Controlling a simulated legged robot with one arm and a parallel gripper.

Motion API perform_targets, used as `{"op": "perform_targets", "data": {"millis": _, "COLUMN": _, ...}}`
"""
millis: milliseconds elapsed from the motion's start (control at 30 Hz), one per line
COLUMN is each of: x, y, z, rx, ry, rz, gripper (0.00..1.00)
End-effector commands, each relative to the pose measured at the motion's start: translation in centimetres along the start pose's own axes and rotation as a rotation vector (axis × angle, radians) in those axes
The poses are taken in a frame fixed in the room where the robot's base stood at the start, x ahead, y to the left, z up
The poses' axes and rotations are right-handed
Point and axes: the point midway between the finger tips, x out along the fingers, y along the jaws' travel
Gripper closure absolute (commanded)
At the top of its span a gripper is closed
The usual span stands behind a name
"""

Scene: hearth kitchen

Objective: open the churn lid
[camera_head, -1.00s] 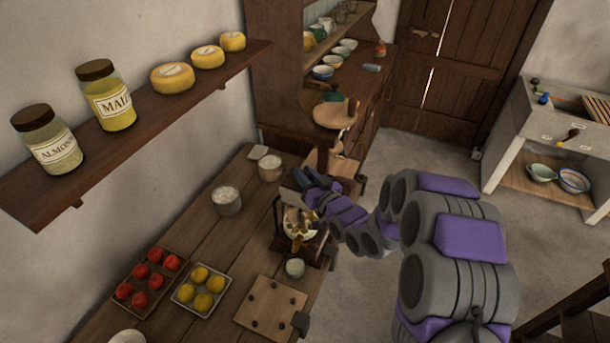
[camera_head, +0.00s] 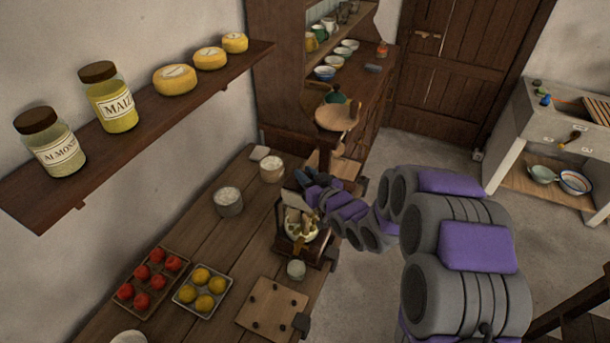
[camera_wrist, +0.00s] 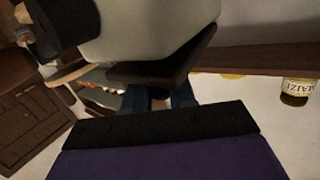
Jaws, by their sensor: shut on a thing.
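The churn (camera_head: 318,250) is a dark wooden stand with a pale, rounded vessel, near the right edge of the long table. A pale flat panel, seemingly the churn lid (camera_head: 294,204), stands tilted up above it. My gripper (camera_head: 301,180) reaches in from the right at the top edge of this panel, and its dark fingers are shut on it. In the wrist view the fingers (camera_wrist: 160,97) meet a dark wooden edge of the lid (camera_wrist: 165,70). The exact contact between fingers and lid is partly hidden by my gripper.
Two pale pots (camera_head: 228,203) stand left of the churn. A small cup (camera_head: 296,270), a pegged board (camera_head: 272,308), a tray of yellow fruit (camera_head: 188,306) and red fruit (camera_head: 142,283) lie nearer. A wall shelf (camera_head: 150,115) holds jars and cheeses. Open floor lies right.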

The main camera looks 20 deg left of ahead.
Motion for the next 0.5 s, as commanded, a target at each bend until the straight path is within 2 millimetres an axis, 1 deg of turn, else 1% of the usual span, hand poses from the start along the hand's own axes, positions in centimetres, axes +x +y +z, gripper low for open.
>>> {"op": "perform_targets", "data": {"millis": 33, "x": 0.1, "y": -0.2, "z": -0.7, "rx": -0.023, "ry": -0.029, "rz": 0.004, "gripper": 1.00}}
{"op": "perform_targets", "data": {"millis": 100, "x": 0.2, "y": -0.4, "z": -1.2, "rx": -0.056, "ry": -0.074, "rz": 0.014, "gripper": 1.00}}
{"op": "perform_targets", "data": {"millis": 500, "x": 1.9, "y": -2.0, "z": -3.2, "rx": -0.268, "ry": -0.383, "rz": 0.074, "gripper": 1.00}}
